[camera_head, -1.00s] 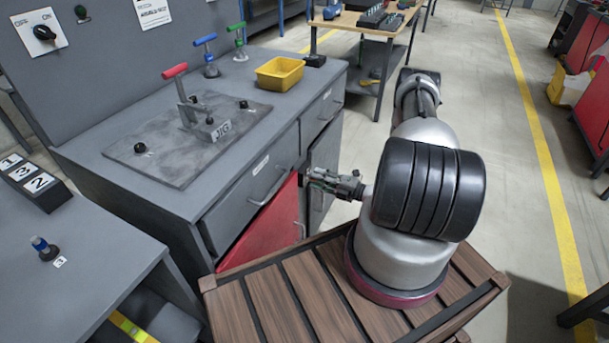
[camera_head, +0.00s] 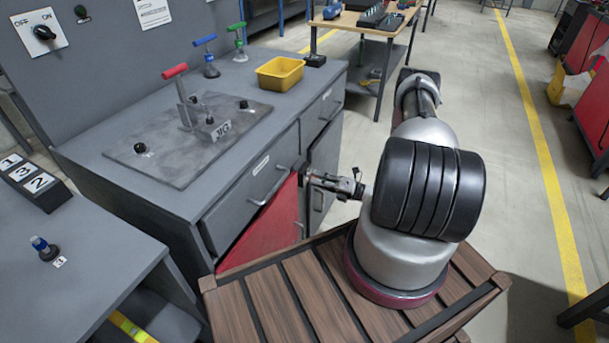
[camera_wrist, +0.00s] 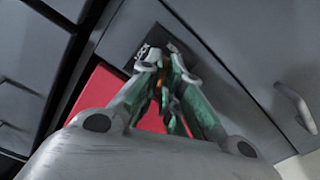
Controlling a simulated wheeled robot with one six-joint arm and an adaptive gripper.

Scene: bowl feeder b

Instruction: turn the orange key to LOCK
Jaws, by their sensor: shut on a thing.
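My gripper (camera_wrist: 162,72) is shut on the orange key, in front of the cabinet. Only a thin orange sliver of the key (camera_wrist: 158,88) shows between the fingers in the wrist view. The key's angle is hidden by the fingers. In the head view my gripper (camera_head: 312,178) is at the cabinet front beside the red panel, and the key cannot be made out.
A red panel (camera_head: 262,226) sits below a grey drawer with a handle (camera_head: 270,186). A cabinet door handle (camera_wrist: 296,108) is at the right in the wrist view. On the bench top are a jig plate (camera_head: 170,160) with a red-handled clamp and a yellow bin (camera_head: 280,74).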

